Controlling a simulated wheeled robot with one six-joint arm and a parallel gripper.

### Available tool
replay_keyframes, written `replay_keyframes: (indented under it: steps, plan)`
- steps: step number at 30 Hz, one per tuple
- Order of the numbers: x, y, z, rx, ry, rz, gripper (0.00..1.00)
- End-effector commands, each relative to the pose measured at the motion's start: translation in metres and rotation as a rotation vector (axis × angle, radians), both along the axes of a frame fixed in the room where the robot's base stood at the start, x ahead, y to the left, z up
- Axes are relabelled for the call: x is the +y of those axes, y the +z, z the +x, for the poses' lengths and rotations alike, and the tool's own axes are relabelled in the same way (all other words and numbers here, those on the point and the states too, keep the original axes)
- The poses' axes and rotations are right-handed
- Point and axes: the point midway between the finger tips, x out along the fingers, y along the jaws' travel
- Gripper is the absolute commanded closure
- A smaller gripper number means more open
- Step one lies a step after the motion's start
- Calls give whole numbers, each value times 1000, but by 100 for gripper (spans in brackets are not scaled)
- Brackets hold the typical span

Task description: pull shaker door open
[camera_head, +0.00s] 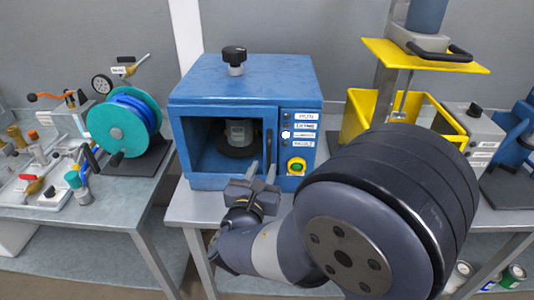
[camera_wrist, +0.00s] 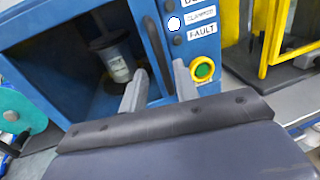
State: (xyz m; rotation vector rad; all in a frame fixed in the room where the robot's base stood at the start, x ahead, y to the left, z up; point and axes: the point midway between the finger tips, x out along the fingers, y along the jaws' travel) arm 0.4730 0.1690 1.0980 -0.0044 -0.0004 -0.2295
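The blue shaker (camera_head: 247,90) stands on a bench in the middle of the head view. Its front door (camera_head: 219,182) appears shut, and a metal can shows inside through the framed window. The dark vertical door handle (camera_head: 269,147) is on the door's right side; it also shows in the wrist view (camera_wrist: 156,48). My gripper (camera_head: 262,170) is open in front of the handle's lower part. In the wrist view its two fingers (camera_wrist: 159,74) are apart, one on each side of the handle. I cannot tell whether either finger touches it.
A control panel with labels and a yellow-ringed green button (camera_head: 297,166) is right of the handle. A black knob (camera_head: 234,57) tops the shaker. A teal hose reel (camera_head: 117,130) stands left, a yellow-framed machine (camera_head: 425,55) right.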

Motion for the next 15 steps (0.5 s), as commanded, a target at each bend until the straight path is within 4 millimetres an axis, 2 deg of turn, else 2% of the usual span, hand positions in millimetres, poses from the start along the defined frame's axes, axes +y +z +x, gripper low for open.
replay_keyframes:
  steps: [3,9,15]
  plan:
    - [-7,1,21,1,-5,-1,71]
    - [-12,1,49,2,-3,1,71]
    - [-15,0,60,1,-1,1,71]
